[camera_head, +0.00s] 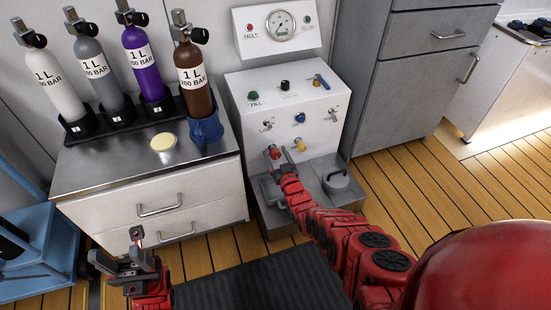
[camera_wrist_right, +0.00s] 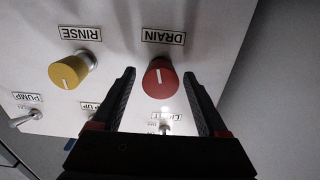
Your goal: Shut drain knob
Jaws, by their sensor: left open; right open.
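The red drain knob (camera_wrist_right: 159,79) sits on the white panel under an upside-down DRAIN label (camera_wrist_right: 163,37) in the right wrist view. It also shows in the head view (camera_head: 275,153), low on the panel front. My right gripper (camera_wrist_right: 163,78) is open, with one finger on each side of the knob; contact cannot be told. In the head view, my right gripper (camera_head: 282,158) is at the knob and partly covers that area. My left gripper (camera_head: 130,250) is open and empty, in front of the drawers at the lower left.
A yellow rinse knob (camera_wrist_right: 69,73) is beside the drain knob. The white panel (camera_head: 260,95) carries other knobs and switches. Several bottles stand on the counter (camera_head: 95,170) at left, the brown one (camera_head: 190,75) in a blue holder (camera_head: 205,128). A grey cabinet (camera_head: 400,80) is at right.

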